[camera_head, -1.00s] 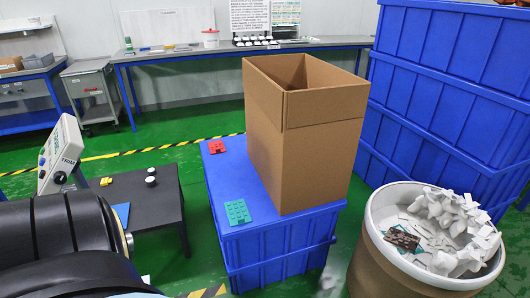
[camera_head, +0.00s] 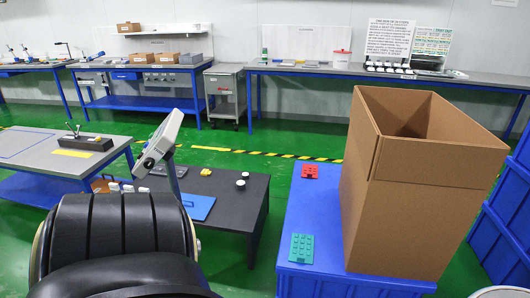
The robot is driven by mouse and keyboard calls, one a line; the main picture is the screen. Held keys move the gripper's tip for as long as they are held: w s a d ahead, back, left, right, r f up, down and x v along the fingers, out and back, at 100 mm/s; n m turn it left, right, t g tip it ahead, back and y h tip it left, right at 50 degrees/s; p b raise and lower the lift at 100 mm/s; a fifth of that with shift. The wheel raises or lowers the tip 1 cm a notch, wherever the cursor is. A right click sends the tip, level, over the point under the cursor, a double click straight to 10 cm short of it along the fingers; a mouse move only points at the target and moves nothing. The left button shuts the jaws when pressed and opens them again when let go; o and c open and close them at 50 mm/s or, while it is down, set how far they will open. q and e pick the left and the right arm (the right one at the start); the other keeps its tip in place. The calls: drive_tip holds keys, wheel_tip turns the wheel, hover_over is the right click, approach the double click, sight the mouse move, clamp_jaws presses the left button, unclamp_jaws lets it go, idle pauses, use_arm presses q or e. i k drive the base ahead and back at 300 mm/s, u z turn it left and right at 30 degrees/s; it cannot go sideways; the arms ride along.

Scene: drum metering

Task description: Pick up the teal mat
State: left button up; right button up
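The teal mat (camera_head: 301,248) lies flat on the blue crate (camera_head: 330,226), near its front left corner and left of the cardboard box. It has a grid of raised bumps on top. A red mat (camera_head: 310,171) lies farther back on the same crate, apart from the teal one. Neither of my grippers shows in the head view.
A tall open cardboard box (camera_head: 412,200) stands on the crate, right of the mats. A low dark table (camera_head: 232,205) with small items stands to the left. A black ribbed roller (camera_head: 118,235) fills the lower left. Blue bins (camera_head: 508,210) stand at the right edge.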

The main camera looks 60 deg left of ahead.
sight(301, 246)
drive_tip(key=u, duration=1.65)
drive_tip(key=i, duration=0.85)
drive_tip(key=u, duration=1)
